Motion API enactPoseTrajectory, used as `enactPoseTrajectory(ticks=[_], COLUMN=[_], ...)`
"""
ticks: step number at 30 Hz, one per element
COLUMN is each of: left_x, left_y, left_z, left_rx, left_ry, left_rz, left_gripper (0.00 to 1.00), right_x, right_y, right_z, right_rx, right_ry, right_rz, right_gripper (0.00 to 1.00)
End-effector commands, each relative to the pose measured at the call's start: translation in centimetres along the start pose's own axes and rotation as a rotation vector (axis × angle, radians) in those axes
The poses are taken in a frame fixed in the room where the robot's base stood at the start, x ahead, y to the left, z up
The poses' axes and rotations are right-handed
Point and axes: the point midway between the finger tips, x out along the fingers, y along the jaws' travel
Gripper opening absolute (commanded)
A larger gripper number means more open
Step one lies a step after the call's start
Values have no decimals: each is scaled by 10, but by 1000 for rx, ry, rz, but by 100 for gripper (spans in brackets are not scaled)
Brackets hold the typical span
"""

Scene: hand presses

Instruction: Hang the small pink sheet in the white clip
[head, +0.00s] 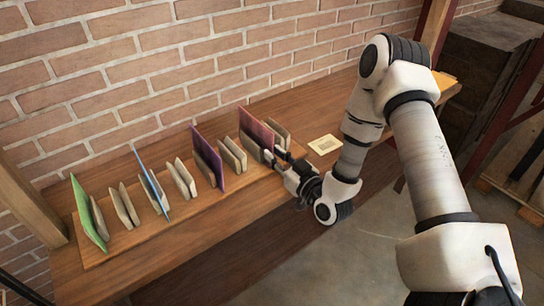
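A pinkish-mauve sheet (256,126) stands upright at the right end of the clip row, between pale plates. Its lower part is hidden by a plate. My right gripper (279,157) is low over the bench at the front right of this sheet, with its fingers toward it. I cannot tell whether the fingers touch it or are shut. Several pale beige-grey clips stand in a row; which one is the white clip is not clear. Two without a sheet are the clip left of the purple sheet (185,177) and the clip right of it (232,154). My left gripper is not in view.
A green sheet (86,212), a blue sheet (150,182) and a purple sheet (205,150) stand in other clips on the board (140,232). A cream card (324,145) lies on the bench at the right. A brick wall (110,80) rises behind.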

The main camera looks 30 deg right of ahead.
Motion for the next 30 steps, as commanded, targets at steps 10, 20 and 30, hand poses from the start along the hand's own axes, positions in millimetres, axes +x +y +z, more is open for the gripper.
enactPoseTrajectory(ticks=[10, 20, 30], left_x=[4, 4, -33], left_y=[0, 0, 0], left_z=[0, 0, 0], left_rx=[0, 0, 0], left_ry=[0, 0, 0], left_rz=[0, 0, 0], left_gripper=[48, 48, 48], right_x=[16, 15, 15], right_y=[0, 0, 0], right_z=[-1, 0, -43], right_rx=[0, 0, 0], right_ry=[0, 0, 1], right_rz=[1, 0, 1], right_gripper=[20, 0, 0])
